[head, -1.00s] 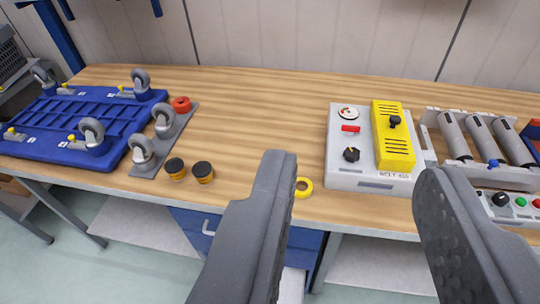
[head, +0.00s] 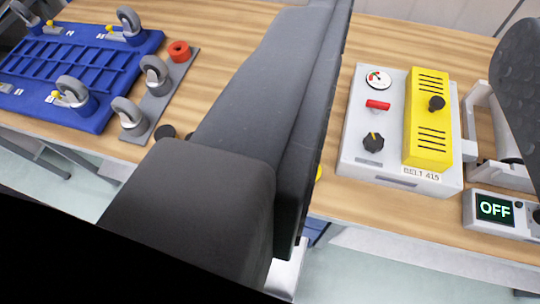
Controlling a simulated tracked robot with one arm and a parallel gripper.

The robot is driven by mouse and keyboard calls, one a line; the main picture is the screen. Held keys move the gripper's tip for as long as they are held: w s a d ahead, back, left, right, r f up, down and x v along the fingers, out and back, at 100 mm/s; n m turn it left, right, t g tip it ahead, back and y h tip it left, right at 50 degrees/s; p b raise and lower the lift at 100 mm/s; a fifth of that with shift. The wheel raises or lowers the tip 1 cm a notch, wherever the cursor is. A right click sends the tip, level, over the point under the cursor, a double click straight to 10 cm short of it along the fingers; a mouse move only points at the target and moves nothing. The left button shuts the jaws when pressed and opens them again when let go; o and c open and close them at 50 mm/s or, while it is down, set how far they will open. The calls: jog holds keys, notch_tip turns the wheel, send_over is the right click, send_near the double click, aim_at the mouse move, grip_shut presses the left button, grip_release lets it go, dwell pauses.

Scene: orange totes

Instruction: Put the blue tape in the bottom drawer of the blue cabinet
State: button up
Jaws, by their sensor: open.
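I see no blue tape in the head view. A small part of the blue cabinet (head: 315,231) shows under the workbench's front edge; the rest, with its drawers, is hidden behind my left finger. My gripper (head: 425,25) is open and empty, with its fingers wide apart over the bench. The left finger crosses the middle of the view, and the right finger is cut off at the right edge. A sliver of a yellow ring (head: 319,172) shows beside the left finger.
A grey control box (head: 370,150) with a yellow cover (head: 428,120) stands right of centre. An "OFF" display unit (head: 495,209) is at right.

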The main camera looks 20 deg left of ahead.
jog(key=o, duration=0.5)
jog(key=shift+w, duration=0.15)
jog(key=shift+o, duration=0.8)
jog(key=w+a+f+m+g+p, duration=0.1)
jog(key=w+f+m+g+p, duration=0.2)
jog(key=w+f, duration=0.3)
jog(key=w+p, duration=0.1)
jog(key=w, duration=0.2)
jog(key=shift+w+a+f+g, duration=0.2)
jog(key=shift+w+a+g, duration=0.1)
jog(key=shift+g, duration=0.1)
jog(key=w+a+f+m+g+p, duration=0.3)
jog(key=w+a+f+g+p, duration=0.15)
jog(key=f, duration=0.55)
jog(key=w+a+f+m+g+p, duration=0.3)
jog(key=w+f, duration=0.2)
jog(key=f, duration=0.4)
jog(key=a+f+g+p, duration=0.1)
jog(key=f, duration=0.5)
jog(key=a+f+m+g+p, duration=0.1)
jog(key=f, duration=0.5)
jog(key=s+a+f+m+g+p, duration=0.1)
jog(key=a+f+g, duration=0.1)
jog(key=f, duration=0.4)
jog(key=shift+w+a+f, duration=0.1)
jog(key=shift+w+f, duration=0.1)
jog(key=shift+f, duration=1.35)
jog(key=shift+w+a+f, duration=0.1)
jog(key=shift+w+f, duration=0.05)
jog(key=shift+f, duration=1.35)
